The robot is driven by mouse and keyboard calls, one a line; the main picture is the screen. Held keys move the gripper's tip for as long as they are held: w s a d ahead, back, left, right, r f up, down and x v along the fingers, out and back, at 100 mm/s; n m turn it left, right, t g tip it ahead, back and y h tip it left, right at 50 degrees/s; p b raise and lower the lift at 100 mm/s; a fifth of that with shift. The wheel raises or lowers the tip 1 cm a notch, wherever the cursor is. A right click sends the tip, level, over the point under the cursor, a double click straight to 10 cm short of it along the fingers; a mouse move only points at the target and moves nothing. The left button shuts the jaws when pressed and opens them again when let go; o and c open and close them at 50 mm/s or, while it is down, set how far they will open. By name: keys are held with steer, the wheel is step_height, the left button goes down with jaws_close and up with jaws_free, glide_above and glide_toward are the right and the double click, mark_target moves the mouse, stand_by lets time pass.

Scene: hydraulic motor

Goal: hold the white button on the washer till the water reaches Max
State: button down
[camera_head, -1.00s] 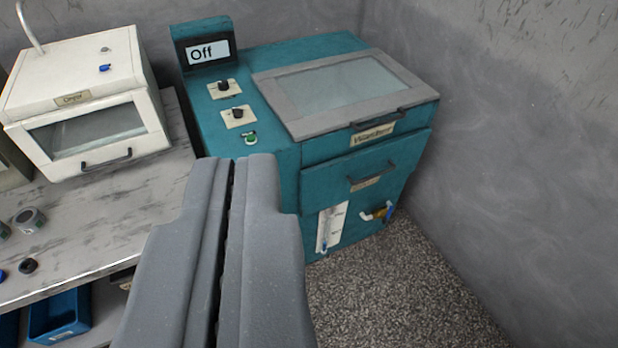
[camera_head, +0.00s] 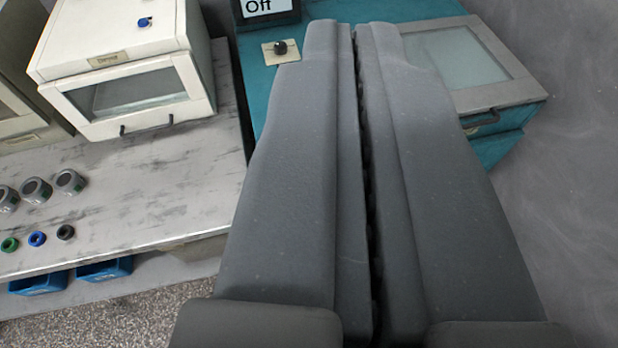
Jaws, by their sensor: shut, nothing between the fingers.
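The washer is the teal machine (camera_head: 262,92) at the top centre and right. Its display (camera_head: 268,7) reads "Off". One black knob (camera_head: 281,48) on a cream plate shows just left of my fingertips. The glass lid (camera_head: 452,58) in a grey frame is right of my fingers and is closed. My gripper (camera_head: 350,28) is shut and empty, its long grey fingers covering the middle of the washer. The front drawer, water gauge and tap are hidden behind it. I see no white button in this view.
A white oven-like box (camera_head: 125,65) with a glass door stands on the marble-topped bench (camera_head: 150,185) at left. Grey cylinders (camera_head: 69,183) and small coloured caps (camera_head: 37,239) lie on the bench. Blue bins (camera_head: 104,270) sit below. A grey wall (camera_head: 570,180) bounds the right.

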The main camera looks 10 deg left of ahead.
steer(key=w+a+f+m+g+y+b, duration=0.1)
steer(key=w+f+m, duration=0.4)
steer(key=f, duration=0.6)
steer(key=w+f+m+g+y+b, duration=0.1)
steer(key=w+f+m+b, duration=0.1)
steer(key=w+f, duration=0.7)
steer(key=w+a+f+m+g+y+b, duration=0.1)
steer(key=w+f+m, duration=0.35)
steer(key=f, duration=0.75)
step_height(320, 180, down, 34)
steer(key=d+m+g+h+b, duration=0.2)
steer(key=d+m+g+b, duration=0.1)
steer(key=m, duration=0.8)
steer(key=shift+w+r+b, duration=0.25)
steer(key=shift+w+b, duration=0.05)
